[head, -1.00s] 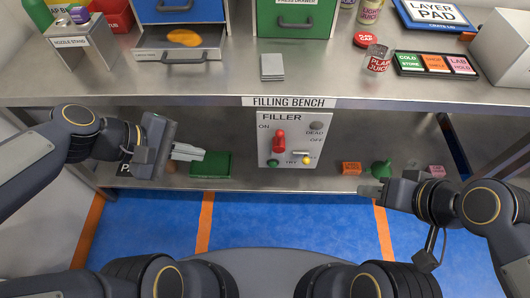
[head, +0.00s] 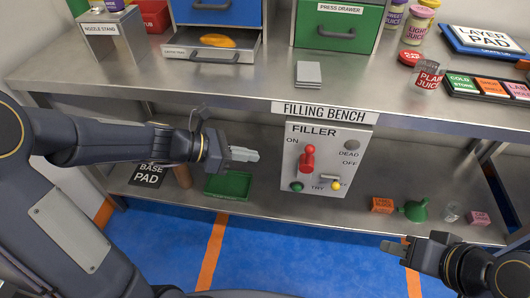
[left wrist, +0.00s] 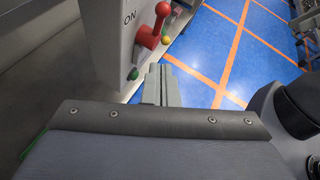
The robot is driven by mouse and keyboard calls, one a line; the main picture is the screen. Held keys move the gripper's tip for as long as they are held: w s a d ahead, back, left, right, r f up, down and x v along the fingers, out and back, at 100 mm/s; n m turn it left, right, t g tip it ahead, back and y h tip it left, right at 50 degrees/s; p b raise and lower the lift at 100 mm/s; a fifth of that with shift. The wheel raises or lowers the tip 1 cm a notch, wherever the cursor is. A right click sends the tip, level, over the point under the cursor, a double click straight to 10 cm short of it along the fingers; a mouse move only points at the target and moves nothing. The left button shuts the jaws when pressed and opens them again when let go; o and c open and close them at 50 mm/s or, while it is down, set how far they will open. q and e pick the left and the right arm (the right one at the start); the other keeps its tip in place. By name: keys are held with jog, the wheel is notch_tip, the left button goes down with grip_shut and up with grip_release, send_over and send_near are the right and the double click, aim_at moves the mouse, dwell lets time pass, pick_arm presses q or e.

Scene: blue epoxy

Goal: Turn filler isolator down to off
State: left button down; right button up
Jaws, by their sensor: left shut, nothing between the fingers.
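The filler panel (head: 325,175) is a light grey box hung under the bench front, marked ON, OFF, DEAD and TRY. Its red isolator handle (head: 307,158) stands near the ON mark with its round knob at the top; it also shows in the left wrist view (left wrist: 154,26). A green button (head: 297,186) and a small lever with a yellow knob (head: 335,185) sit below. My left gripper (head: 256,155) is shut and empty, left of the panel and apart from the handle. My right gripper (head: 384,246) is at the lower right, away from the panel; its finger gap is unclear.
The bench top (head: 255,88) overhangs the panel. On the lower shelf (head: 265,190) are a green tray (head: 228,185), a base pad (head: 148,175), an orange block (head: 382,205), a green funnel (head: 413,210) and a pink block (head: 479,218). Blue floor lies in front.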

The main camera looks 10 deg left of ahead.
pick_arm(q)
jog(key=b, duration=0.3)
send_near(307, 155)
notch_tip(307, 155, down, 4)
jog(key=d, duration=0.2)
jog(key=shift+w+d+r, duration=0.55)
jog(key=shift+w+d, duration=0.1)
jog(key=shift+d, duration=0.1)
jog(key=shift+w+d+r, duration=0.2)
jog(key=shift+w+d, duration=0.1)
jog(key=shift+d, duration=0.25)
